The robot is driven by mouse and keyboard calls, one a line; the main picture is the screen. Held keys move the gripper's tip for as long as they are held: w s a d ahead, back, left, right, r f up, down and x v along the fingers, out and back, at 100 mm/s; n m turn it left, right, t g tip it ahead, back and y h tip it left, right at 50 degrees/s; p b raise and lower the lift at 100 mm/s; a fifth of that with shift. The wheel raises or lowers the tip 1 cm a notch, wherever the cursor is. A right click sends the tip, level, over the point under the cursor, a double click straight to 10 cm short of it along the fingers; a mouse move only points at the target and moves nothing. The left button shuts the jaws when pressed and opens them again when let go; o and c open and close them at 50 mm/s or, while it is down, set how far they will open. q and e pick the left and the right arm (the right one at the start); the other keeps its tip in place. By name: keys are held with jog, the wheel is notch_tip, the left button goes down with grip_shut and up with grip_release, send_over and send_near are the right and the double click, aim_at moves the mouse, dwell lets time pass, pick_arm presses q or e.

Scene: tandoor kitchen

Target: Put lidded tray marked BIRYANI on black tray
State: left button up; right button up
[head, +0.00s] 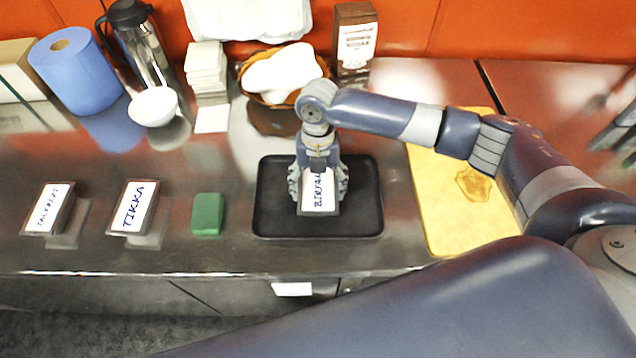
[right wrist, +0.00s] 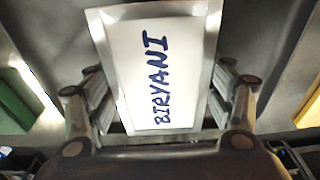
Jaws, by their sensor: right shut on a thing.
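The lidded tray marked BIRYANI (head: 319,196) has a white top with dark blue lettering. It is at the black tray (head: 268,222), within its outline in the head view. Whether it touches the tray floor I cannot tell. My right gripper (head: 318,185) points down from above and is shut on the BIRYANI tray, one finger on each side. In the right wrist view the BIRYANI tray (right wrist: 158,70) fills the space between the fingers, its label facing the camera. My left gripper is not in view.
Trays marked TIKKA (head: 133,207) and another label (head: 48,208) stand to the left, with a green block (head: 207,214) between them and the black tray. A yellow board (head: 440,220) lies right. A white bowl (head: 153,106), blue roll (head: 75,72) and basket (head: 250,88) stand behind.

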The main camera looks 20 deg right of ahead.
aim_at(318, 179)
jog(key=shift+f, duration=0.1)
jog(key=o, duration=1.3)
jog(key=shift+o, duration=0.2)
jog(key=shift+r, duration=0.2)
jog(key=shift+w+r, duration=0.1)
jog(key=shift+r, duration=0.15)
notch_tip(318, 179, up, 11)
jog(key=w+b, duration=0.1)
jog(key=b, duration=0.2)
jog(key=shift+w+d+r, duration=0.15)
jog(key=shift+w+d, duration=0.05)
jog(key=shift+w, duration=0.05)
